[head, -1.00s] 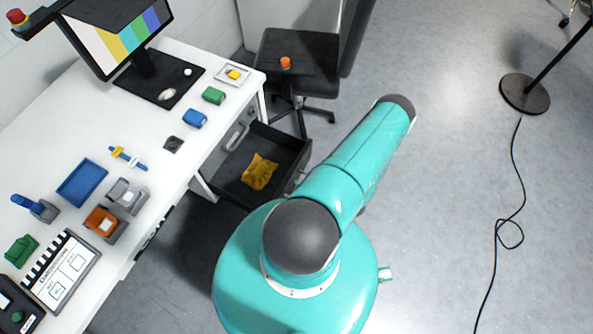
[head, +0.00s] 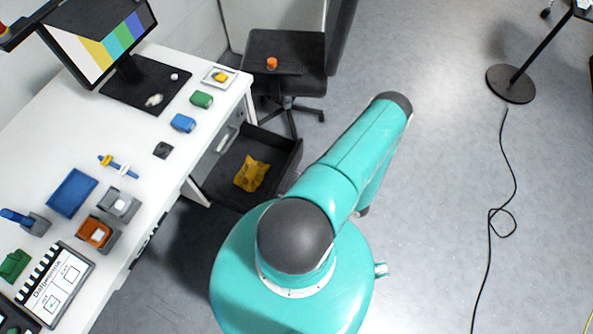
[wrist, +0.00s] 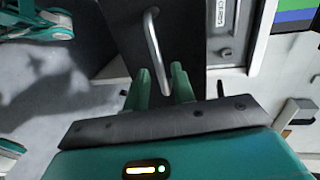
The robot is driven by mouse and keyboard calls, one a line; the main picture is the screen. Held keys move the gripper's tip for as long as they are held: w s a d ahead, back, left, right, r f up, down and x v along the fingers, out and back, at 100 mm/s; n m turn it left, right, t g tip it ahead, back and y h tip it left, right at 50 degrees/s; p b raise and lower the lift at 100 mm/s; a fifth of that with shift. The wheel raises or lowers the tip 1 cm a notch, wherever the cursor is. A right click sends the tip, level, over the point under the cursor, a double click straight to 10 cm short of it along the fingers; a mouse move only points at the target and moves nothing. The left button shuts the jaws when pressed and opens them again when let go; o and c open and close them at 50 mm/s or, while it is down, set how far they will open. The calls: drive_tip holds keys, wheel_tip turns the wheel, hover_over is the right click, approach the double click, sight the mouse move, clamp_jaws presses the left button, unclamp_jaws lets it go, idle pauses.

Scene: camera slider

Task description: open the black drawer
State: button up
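The black drawer (head: 215,187) stands pulled out from under the white desk in the head view, with a crumpled yellow cloth (head: 250,173) inside. In the wrist view, a metal bar handle (wrist: 155,48) is fixed on a dark drawer front (wrist: 183,40). My gripper (wrist: 163,80) has its two green fingers apart, one on each side of the handle's near end. I cannot tell whether they touch it. In the head view my gripper is hidden behind my teal arm.
The white desk (head: 150,185) carries a monitor (head: 97,40), a blue tray (head: 72,193), a clapperboard (head: 55,285) and small parts. A black chair (head: 285,75) stands beyond the drawer. A lamp base (head: 511,84) and cable (head: 490,250) lie right; the floor between is clear.

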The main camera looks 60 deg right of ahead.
drive_tip(key=v, duration=1)
drive_tip(key=shift+s+a, duration=0.1)
